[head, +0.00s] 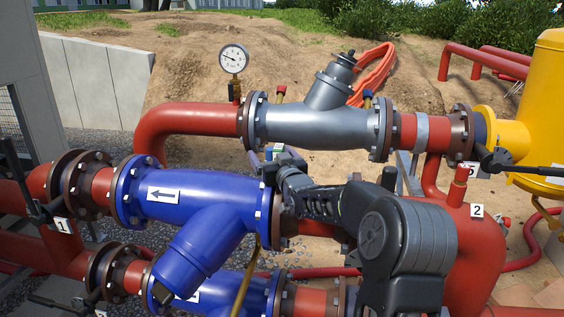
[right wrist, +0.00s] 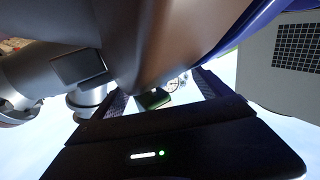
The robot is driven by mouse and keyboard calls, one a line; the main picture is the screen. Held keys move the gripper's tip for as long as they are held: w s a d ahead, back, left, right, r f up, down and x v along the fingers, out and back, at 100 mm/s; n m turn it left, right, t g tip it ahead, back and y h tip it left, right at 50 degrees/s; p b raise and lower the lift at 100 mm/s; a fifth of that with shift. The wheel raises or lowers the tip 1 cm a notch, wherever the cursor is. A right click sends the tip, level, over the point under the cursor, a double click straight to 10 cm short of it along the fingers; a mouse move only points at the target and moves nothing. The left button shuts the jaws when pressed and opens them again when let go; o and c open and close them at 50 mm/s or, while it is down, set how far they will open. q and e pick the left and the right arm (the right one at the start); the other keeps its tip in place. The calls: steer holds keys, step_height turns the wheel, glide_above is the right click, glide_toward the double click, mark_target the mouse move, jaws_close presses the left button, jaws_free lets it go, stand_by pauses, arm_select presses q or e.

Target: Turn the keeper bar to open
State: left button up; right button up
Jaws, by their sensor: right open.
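I cannot make out the keeper bar for certain in either view. My dark right arm comes in from the lower right in the head view, and its right gripper (head: 279,153) reaches between the grey strainer (head: 315,124) and the blue strainer (head: 195,192). In the right wrist view my gripper's two fingers (right wrist: 160,92) stand apart. A small dark green block (right wrist: 153,99) shows between them; I cannot tell whether either finger touches it. The fingertips are largely hidden in the head view. My left gripper is not in view.
A pressure gauge (head: 233,59) stands on the red pipe (head: 190,120) at upper left. Black-handled valves flank the pipes, one by label 1 (head: 63,225). A yellow vessel (head: 541,105) stands at right. Pipes and flanges crowd the arm; open dirt lies behind.

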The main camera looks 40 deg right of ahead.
steer(key=b+v, duration=0.1)
steer(key=v, duration=0.1)
steer(key=b+v, duration=0.1)
steer(key=v, duration=0.2)
steer(key=b+v, duration=0.2)
steer(key=shift+s+f, duration=0.25)
steer(key=shift+f, duration=0.05)
steer(key=shift+s+r, duration=0.1)
steer(key=shift+s, duration=0.1)
steer(key=b+v, duration=0.1)
steer(key=v, duration=0.6)
steer(key=shift+s, duration=0.4)
steer(key=shift+a, duration=0.1)
